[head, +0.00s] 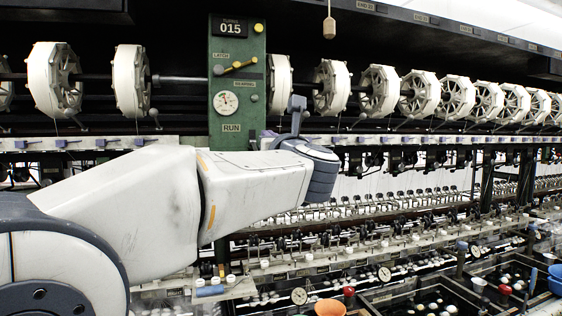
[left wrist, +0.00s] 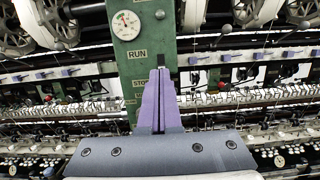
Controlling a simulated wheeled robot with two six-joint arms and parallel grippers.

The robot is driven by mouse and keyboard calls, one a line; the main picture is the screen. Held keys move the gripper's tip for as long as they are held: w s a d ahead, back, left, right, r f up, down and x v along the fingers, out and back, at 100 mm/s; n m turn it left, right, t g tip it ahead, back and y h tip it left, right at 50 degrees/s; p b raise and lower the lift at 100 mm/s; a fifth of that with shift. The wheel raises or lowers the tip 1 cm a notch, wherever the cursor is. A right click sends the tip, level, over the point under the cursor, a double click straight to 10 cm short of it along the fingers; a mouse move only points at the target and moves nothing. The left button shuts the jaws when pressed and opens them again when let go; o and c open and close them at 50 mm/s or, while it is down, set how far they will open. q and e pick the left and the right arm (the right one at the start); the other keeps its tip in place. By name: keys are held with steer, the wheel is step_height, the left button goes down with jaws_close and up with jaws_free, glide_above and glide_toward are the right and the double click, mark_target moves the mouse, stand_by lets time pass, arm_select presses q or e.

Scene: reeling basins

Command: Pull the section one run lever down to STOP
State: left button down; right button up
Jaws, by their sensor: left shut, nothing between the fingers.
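The green control post (head: 222,52), numbered 015, carries the RUN label (head: 231,127). My left arm hides the post below that label. In the left wrist view, the shut purple fingers (left wrist: 160,73) overlap the post's lower part. There the RUN label (left wrist: 137,54) is above and left of the fingertips, and a partly covered STOP label (left wrist: 138,84) is lower. I cannot clearly make out the run lever or whether the fingers touch it. My right gripper is not in view.
A yellow latch handle (head: 240,66) and a dial (head: 226,103) sit on the post. White reels (head: 332,87) line the shaft on both sides. Below are rows of thread guides, dark basins, an orange bowl (head: 330,307) and a wooden pull (head: 329,26) hanging above.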

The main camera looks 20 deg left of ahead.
arm_select(q)
steer(key=b+v, duration=0.4)
steer(key=v, duration=0.5)
steer(key=shift+s+b, duration=0.2)
steer(key=shift+b, duration=0.15)
steer(key=shift+d+f, duration=0.1)
steer(key=shift+d, duration=0.05)
stand_by(0.4)
